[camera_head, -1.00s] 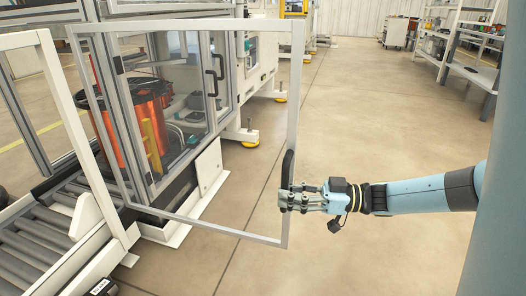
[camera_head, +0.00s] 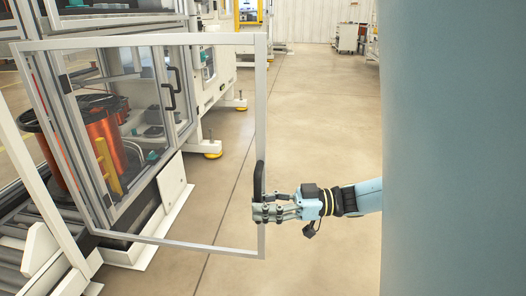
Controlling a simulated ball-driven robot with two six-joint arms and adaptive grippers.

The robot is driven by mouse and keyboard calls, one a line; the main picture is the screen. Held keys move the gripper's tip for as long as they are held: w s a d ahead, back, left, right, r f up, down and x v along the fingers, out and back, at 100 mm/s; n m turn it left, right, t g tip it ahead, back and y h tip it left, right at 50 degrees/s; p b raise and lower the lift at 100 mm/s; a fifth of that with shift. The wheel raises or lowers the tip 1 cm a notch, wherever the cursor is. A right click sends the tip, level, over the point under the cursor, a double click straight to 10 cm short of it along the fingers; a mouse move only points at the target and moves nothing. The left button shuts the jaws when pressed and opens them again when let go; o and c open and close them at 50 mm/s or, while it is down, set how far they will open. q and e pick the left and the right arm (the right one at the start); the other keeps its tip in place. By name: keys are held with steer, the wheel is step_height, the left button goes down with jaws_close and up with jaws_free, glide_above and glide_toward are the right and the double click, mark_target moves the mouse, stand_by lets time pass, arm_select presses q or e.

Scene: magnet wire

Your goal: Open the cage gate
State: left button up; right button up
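The cage gate (camera_head: 262,90) is a light grey frame with a clear panel, standing out from the cage on the left and reaching over the open floor. Its black handle (camera_head: 259,180) is on the gate's right upright. My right gripper (camera_head: 264,212) comes in from the right at the lower end of this handle, with its fingers closed around it as far as I can see. The finger tips are partly hidden against the upright. My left gripper is out of view.
Behind the gate stands a machine cabinet with copper wire spools (camera_head: 104,150) and a dark door handle (camera_head: 171,88). A roller conveyor (camera_head: 14,240) is at the lower left. Open floor (camera_head: 310,120) lies right of the gate. My own blue-grey body part blocks the right side.

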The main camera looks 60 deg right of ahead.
steer(key=v, duration=1.2)
